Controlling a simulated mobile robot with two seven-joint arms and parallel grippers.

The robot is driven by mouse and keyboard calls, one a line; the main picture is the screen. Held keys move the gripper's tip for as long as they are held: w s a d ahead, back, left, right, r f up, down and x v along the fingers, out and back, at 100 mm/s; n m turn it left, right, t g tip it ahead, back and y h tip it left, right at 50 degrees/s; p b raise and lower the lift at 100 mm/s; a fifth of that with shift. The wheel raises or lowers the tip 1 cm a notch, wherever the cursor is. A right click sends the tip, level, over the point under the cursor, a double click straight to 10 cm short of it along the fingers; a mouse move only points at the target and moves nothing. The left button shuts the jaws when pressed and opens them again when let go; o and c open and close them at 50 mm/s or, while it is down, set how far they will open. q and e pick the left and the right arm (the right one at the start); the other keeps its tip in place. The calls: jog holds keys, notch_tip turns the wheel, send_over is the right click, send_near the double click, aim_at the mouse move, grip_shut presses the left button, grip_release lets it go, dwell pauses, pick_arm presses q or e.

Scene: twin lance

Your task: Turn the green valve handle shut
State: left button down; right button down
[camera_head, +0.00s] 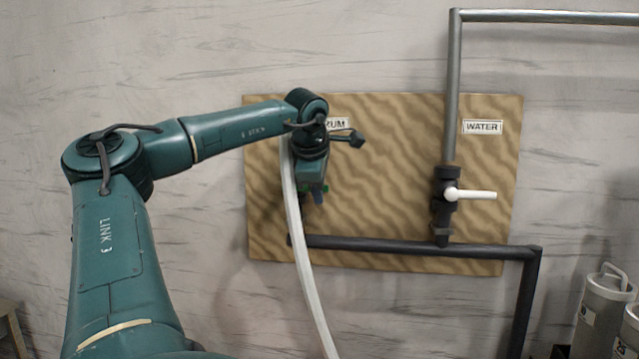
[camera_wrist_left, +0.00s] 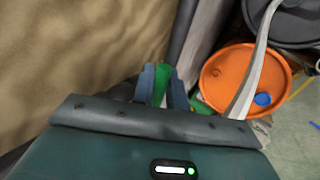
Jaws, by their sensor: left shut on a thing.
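The green valve handle shows in the left wrist view (camera_wrist_left: 161,82) as a green bar between the two blue-grey fingers. In the head view only small green parts of the handle (camera_head: 303,188) show beside the gripper, at the left side of the wall board. My left gripper (camera_head: 318,196) is shut on the handle; it also shows in the left wrist view (camera_wrist_left: 162,88). The valve body behind it is mostly hidden by my gripper and wrist. My right gripper is not in view.
A tan board (camera_head: 390,180) carries a second valve with a white handle (camera_head: 472,194) under a WATER label (camera_head: 482,127). A dark pipe (camera_head: 420,247) runs along below. A pale hose (camera_head: 303,255) hangs beside my gripper. An orange drum (camera_wrist_left: 240,78) stands on the floor. Grey canisters (camera_head: 598,310) stand at lower right.

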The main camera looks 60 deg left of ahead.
pick_arm(q)
jog(key=shift+f, duration=0.1)
dwell(0.3)
jog(key=c, duration=1.7)
grip_release()
jog(key=shift+s+d+r, duration=0.15)
jog(key=shift+s+r, duration=0.05)
jog(key=shift+r, duration=0.25)
jog(key=v, duration=1.2)
jog(key=shift+w+d+r+b, duration=0.1)
jog(key=shift+d+b, duration=0.1)
jog(key=shift+b, duration=0.1)
